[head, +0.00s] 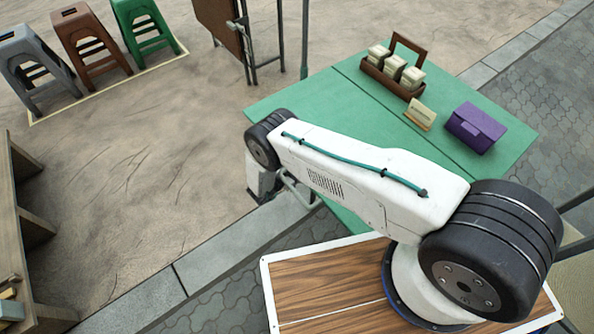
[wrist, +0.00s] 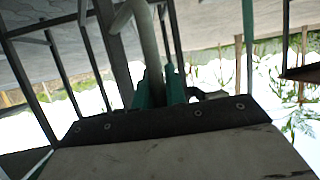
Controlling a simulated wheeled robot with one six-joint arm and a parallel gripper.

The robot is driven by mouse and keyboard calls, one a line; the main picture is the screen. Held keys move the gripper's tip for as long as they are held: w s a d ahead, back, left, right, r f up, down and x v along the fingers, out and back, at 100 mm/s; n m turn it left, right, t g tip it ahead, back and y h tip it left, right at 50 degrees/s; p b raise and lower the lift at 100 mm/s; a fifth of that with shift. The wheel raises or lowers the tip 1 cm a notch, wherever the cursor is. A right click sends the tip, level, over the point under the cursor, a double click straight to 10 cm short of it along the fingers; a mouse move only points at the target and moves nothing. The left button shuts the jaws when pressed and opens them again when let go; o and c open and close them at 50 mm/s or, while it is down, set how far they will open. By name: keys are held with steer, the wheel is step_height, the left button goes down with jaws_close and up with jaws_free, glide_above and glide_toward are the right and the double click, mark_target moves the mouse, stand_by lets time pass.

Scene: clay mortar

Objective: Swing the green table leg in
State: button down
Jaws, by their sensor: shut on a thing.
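The green folding table (head: 350,105) stands at the upper right in the head view, with its top level. Part of a pale green-grey tubular table leg (head: 298,190) shows below its near left edge, beside my arm. In the wrist view my gripper (wrist: 162,88) is shut on the table leg (wrist: 148,38), a round tube running up from between the teal jaws. The jaws' exact contact with the tube is partly hidden. In the head view my forearm covers much of the near table edge and most of the leg.
On the table are a wooden carrier (head: 389,82) with pale bundles, a small card stand (head: 420,115) and a purple box (head: 476,127). Stools (head: 85,42) and a folded brown table (head: 222,22) stand at upper left. A wooden shelf (head: 12,220) is at left. Sandy ground between is clear.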

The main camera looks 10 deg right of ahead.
steer(key=c, duration=1.5)
jaws_free()
steer(key=shift+w+a, duration=0.1)
steer(key=shift+a, duration=0.05)
steer(key=shift+o, duration=0.2)
steer(key=v, duration=0.7)
steer(key=shift+s+a+r, duration=0.2)
steer(key=shift+s, duration=0.05)
